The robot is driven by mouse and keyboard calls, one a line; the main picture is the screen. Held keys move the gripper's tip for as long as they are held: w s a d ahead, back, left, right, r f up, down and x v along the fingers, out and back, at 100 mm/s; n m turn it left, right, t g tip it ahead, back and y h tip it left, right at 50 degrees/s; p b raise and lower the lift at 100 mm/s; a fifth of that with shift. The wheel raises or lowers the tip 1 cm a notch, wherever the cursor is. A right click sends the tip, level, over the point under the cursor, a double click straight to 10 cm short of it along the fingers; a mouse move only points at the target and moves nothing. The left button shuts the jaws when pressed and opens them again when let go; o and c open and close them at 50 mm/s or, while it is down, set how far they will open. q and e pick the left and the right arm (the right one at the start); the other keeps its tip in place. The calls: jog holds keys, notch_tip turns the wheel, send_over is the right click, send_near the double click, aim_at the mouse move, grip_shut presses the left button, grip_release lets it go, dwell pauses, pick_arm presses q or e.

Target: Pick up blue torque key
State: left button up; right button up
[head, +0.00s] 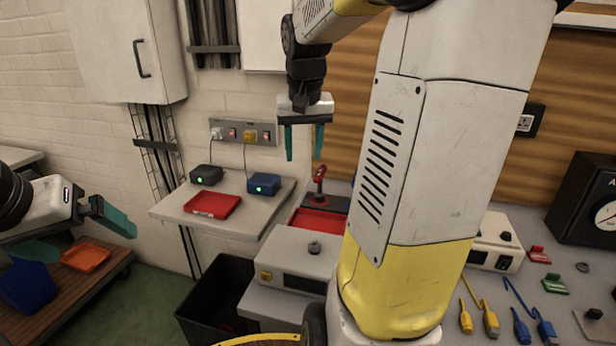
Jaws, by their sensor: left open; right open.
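No blue torque key can be made out for certain. Blue pieces lie at the lower right of the bench: a small blue plug-like piece (521,327) and another on a blue cord (546,332). I cannot tell whether either is the key. My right gripper (303,154) is open and empty, its teal fingers pointing down in front of the wall, above the area between the wall shelf and the bench. My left gripper (84,240) is open at the far left, above a wooden cart. My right arm hides much of the bench.
A wall shelf (255,222) holds a red tray (212,205), a black box (206,175) and a blue box (264,184), both boxes with green lights. A red-handled tool (319,183) stands behind a grey instrument (296,262). The cart carries a blue bin (27,287) and an orange tray (86,257).

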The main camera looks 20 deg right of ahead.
jog(key=w+d+f+m+g, duration=0.2)
jog(key=w+d+f, duration=0.4)
jog(key=d, duration=0.4)
jog(key=m, duration=0.3)
send_near(354, 176)
jog(key=shift+g+y, duration=0.3)
jog(key=shift+y, duration=0.1)
jog(key=f, duration=0.5)
jog(key=shift+w+d+f, duration=0.2)
jog(key=shift+d, duration=0.05)
jog(key=f, duration=0.2)
jog(key=d+f, duration=0.1)
jog(key=f, duration=0.5)
jog(key=shift+w+d+f, duration=0.15)
jog(key=shift+d, duration=0.05)
grip_shut()
